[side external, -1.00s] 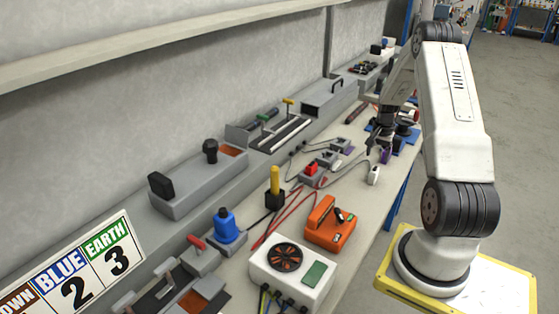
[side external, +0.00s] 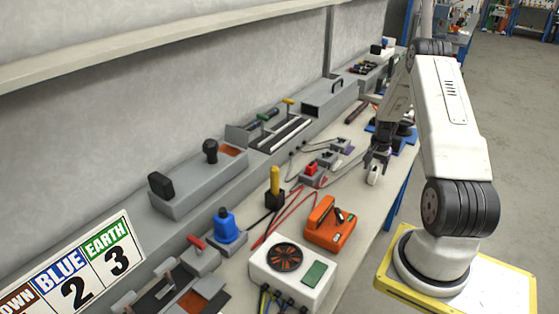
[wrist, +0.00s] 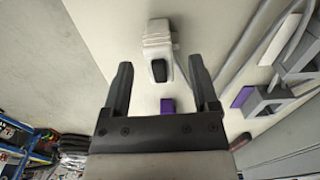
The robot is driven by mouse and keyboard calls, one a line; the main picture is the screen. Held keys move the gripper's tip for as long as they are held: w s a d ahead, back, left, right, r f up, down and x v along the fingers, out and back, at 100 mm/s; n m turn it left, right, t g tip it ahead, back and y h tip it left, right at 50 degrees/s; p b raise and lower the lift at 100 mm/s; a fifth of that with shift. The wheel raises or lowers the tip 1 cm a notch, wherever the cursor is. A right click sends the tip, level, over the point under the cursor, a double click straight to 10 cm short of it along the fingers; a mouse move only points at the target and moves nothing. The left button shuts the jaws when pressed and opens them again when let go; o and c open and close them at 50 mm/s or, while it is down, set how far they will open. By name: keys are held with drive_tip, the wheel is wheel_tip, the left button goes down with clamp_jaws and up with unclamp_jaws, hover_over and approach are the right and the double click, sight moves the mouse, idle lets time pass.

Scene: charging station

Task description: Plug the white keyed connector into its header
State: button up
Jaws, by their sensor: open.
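The white connector (side external: 374,178) stands on the bench's right side, with a cable trailing from it. In the wrist view the white connector (wrist: 157,38) has a stepped body and a black end. My gripper (side external: 376,165) is down close to it. In the wrist view my gripper (wrist: 160,72) is open, its two fingers on either side of the connector's black end, with gaps. A row of small grey housings (side external: 326,160) stands to the left, one with a red part on top. I cannot tell which is the header.
A loose purple block (wrist: 167,105) lies between my finger bases in the wrist view. Grey housings (wrist: 268,98) stand to the right there. An orange device (side external: 330,222) and a white box with a fan (side external: 292,275) are nearer the camera.

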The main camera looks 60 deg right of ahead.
drive_tip(key=shift+f, duration=1.05)
clamp_jaws()
